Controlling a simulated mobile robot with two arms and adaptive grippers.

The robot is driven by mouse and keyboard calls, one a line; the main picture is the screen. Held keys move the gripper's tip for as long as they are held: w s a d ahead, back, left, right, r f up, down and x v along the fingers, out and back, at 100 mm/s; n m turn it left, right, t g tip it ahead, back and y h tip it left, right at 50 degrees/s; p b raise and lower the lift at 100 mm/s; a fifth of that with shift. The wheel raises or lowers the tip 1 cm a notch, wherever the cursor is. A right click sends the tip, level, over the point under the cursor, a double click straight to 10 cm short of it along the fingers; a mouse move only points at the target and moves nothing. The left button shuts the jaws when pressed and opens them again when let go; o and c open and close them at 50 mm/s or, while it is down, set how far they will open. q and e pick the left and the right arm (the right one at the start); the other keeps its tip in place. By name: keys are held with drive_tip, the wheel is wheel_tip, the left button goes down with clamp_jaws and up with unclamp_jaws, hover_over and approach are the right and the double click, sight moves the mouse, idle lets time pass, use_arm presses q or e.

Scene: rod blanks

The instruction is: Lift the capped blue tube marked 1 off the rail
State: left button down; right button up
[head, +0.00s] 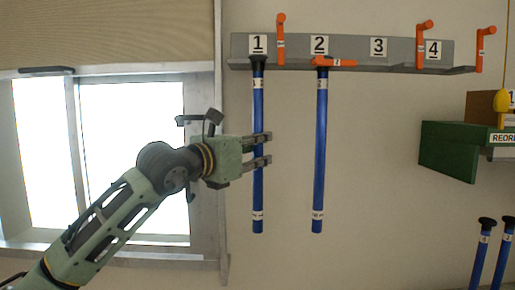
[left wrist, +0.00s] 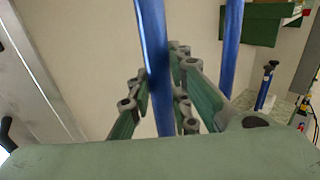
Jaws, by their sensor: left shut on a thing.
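The blue tube marked 1 (head: 258,110) hangs upright under the number 1 plate (head: 258,44). Its black cap (head: 258,62) is at the height of the grey rail's ledge (head: 390,68); I cannot tell whether it rests on it. My left gripper (head: 262,150) comes in from the left and is shut on this tube around its middle. In the left wrist view the tube (left wrist: 154,50) runs between the green-grey fingers (left wrist: 160,100). An orange latch (head: 281,40) stands upright just right of this tube's top. My right gripper is not in view.
A second blue tube (head: 320,140) hangs close to the right, with an orange latch (head: 337,62) lying across its top. More orange latches stand upright farther right. A green box (head: 448,152) and two capped tubes (head: 482,255) are at the right. A window is behind my arm.

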sight(256, 117)
use_arm(q)
drive_tip(key=shift+s+r+b, duration=0.15)
drive_tip(key=shift+b, duration=0.35)
wheel_tip(256, 117, up, 7)
drive_tip(key=shift+s+d+f+b, duration=0.1)
drive_tip(key=shift+b, duration=1.1)
drive_tip(key=s+b, duration=0.9)
drive_tip(key=s, duration=1)
drive_tip(key=shift+s, duration=0.25)
